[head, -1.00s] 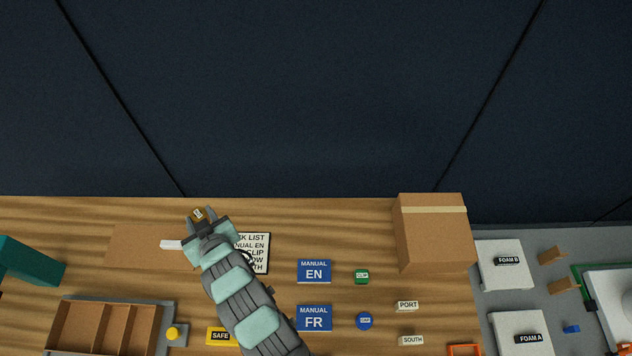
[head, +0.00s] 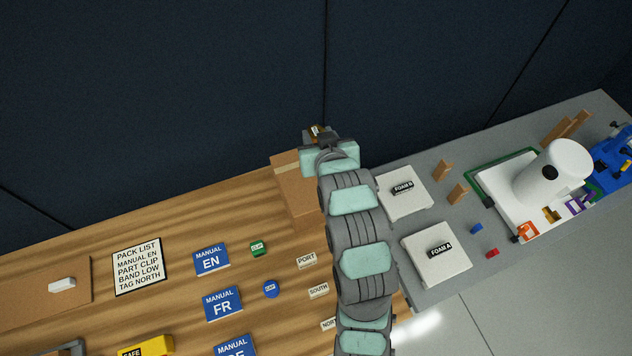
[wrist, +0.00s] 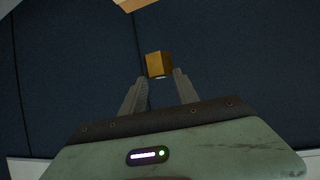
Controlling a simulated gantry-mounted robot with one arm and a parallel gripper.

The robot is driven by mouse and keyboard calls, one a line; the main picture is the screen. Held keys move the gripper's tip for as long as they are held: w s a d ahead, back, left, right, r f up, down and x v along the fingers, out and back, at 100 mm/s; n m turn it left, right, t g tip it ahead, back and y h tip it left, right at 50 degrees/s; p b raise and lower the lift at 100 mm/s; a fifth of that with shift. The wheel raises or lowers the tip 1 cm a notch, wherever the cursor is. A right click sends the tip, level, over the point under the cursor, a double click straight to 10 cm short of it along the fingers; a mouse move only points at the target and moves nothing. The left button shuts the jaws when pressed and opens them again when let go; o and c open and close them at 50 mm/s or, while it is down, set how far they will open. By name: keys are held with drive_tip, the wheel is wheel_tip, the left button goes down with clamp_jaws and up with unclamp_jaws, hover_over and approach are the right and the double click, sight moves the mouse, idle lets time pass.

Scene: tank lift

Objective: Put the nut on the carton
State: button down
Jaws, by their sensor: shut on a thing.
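My gripper (head: 317,138) is shut on the nut (head: 316,130), a small golden-brown block. In the wrist view the nut (wrist: 158,64) sits between the tips of my gripper (wrist: 160,78), with dark wall or floor behind it. The carton (head: 291,185) is a brown box with a paler tape strip, at the right end of the wooden table. In the head view my gripper appears just beyond the carton's far edge, and my arm hides the carton's right part. A tan piece at the top of the wrist view may be the carton; I cannot tell.
Manuals, clips and small labels lie on the wooden table (head: 180,300). A grey bench to the right holds foam pads (head: 436,255), small blocks and a white cylinder (head: 553,172). Dark panels fill the space behind, with nothing standing there.

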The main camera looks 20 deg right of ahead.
wheel_tip(320, 180, down, 19)
drive_tip(key=p, duration=0.3)
drive_tip(key=shift+s+f, duration=0.1)
drive_tip(key=shift+f, duration=0.05)
drive_tip(key=shift+f, duration=0.15)
drive_tip(key=c, duration=0.9)
unclamp_jaws()
drive_tip(key=b+v, duration=0.1)
drive_tip(key=v, duration=1.1)
drive_tip(key=shift+b, duration=0.35)
